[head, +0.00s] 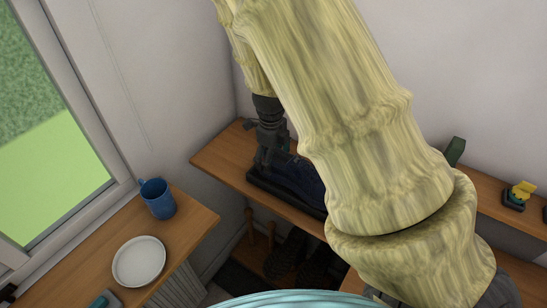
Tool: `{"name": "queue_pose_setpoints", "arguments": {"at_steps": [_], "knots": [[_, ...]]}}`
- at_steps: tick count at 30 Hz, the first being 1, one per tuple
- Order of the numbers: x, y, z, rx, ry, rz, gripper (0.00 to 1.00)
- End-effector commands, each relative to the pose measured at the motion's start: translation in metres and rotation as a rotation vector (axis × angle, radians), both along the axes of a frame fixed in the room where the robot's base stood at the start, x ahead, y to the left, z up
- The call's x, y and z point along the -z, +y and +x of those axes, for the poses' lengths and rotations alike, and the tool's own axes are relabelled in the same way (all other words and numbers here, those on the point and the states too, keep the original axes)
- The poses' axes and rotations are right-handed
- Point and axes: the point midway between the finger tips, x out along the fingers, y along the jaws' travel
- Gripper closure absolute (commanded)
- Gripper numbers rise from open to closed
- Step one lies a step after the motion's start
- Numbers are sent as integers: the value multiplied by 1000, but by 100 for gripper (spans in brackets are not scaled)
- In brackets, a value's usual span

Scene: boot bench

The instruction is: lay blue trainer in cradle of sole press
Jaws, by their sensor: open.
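The blue trainer (303,178) is on the wooden bench against the back wall, partly hidden behind my arm. It appears to rest on a low dark base (262,186), which may be the cradle of the sole press; I cannot tell how well it sits in it. My gripper (265,163) points down at the left end of the trainer and base. Its jaws are open, though the fingertips are small and dark, and I cannot tell whether they touch the trainer.
A blue mug (158,199) and a white plate (139,261) stand on a wooden counter at the left. Dark boots (290,258) sit below the bench. A yellow-topped object (521,194) and a green item (455,151) are on the bench at the right.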

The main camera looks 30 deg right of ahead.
Motion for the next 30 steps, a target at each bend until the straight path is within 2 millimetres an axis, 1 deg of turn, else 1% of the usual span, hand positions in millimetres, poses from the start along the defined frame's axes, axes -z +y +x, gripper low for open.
{"name": "queue_pose_setpoints", "arguments": {"at_steps": [5,12,18,24,30], "knots": [[-26,1,0,-1,-3,-3,16],[-71,4,0,-1,-3,-2,16],[-99,6,-2,0,-2,-1,16],[-112,6,-2,1,0,0,16],[-114,6,-3,1,0,1,16]]}}
